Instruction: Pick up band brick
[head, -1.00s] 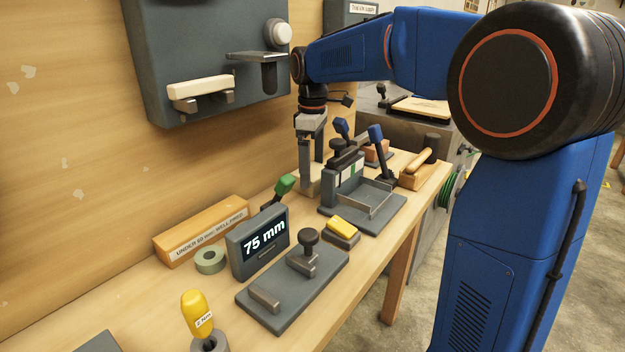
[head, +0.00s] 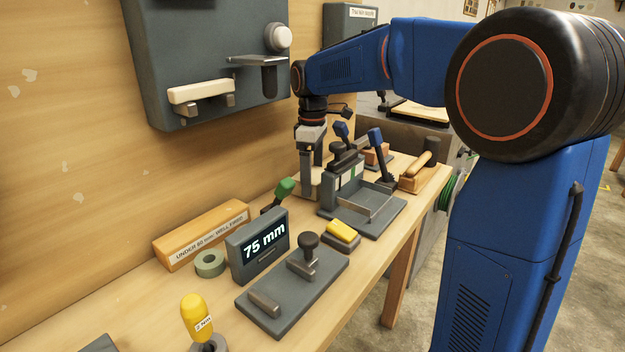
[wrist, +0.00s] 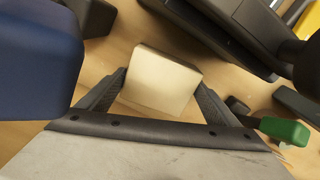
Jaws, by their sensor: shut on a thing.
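In the head view only a small part of the cream brick shows beside the fixture, low at the bench top. I cannot tell whether it touches the bench. No band or marking is visible on its showing faces.
The grey fixture (head: 365,211) stands close to the right of my gripper. A green-handled tool (head: 284,188), a 75 mm display (head: 262,243) and a yellow block (head: 342,230) are nearer. A wall-mounted grey cabinet (head: 205,55) overhangs to the left.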

